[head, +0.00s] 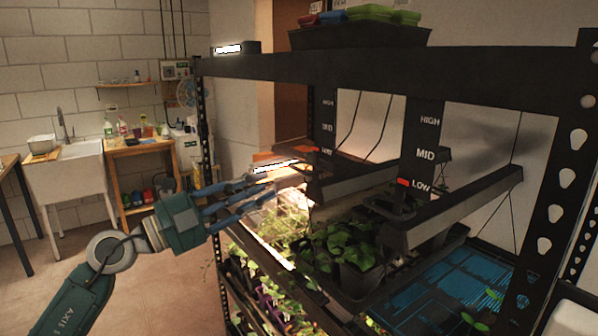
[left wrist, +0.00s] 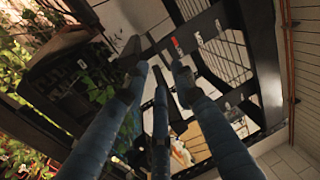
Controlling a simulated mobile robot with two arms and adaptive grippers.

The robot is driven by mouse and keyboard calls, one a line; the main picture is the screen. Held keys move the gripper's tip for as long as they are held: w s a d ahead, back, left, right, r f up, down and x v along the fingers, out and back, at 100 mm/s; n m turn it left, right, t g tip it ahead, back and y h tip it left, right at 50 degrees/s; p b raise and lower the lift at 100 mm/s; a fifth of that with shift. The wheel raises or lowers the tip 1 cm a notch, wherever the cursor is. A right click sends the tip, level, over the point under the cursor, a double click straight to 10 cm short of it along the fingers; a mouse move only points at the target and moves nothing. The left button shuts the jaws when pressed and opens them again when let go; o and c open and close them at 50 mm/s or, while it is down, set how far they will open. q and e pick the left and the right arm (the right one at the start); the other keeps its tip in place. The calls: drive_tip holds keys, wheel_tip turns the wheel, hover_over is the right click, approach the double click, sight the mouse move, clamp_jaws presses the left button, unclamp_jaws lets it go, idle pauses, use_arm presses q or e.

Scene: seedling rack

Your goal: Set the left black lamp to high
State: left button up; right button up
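The left black lamp (head: 375,180) is a dark bar hung in the rack, behind the right black lamp (head: 450,210). A red marker (head: 313,150) sits by LOW on the left post, below MID and HIGH. The right post has a red marker (head: 403,182) by LOW too. My left gripper (head: 285,187) has long blue fingers and reaches in from the left, near the left lamp's near end; contact cannot be told. In the left wrist view its fingers (left wrist: 158,70) are spread with nothing clearly between them. A labelled post with a red mark (left wrist: 176,44) shows beyond the fingertips. My right gripper is not in view.
The black rack's top beam (head: 400,75) and right upright (head: 568,180) frame the lamps. Potted plants (head: 340,240) stand below the lamps. Thin cords hang by the lamps. The floor at left is clear.

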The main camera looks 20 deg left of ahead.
sight(298, 171)
use_arm(q)
drive_tip(key=p+x, duration=0.3)
drive_tip(key=x, duration=0.7)
drive_tip(key=shift+w+p, duration=0.3)
drive_tip(key=shift+w, duration=0.1)
clamp_jaws()
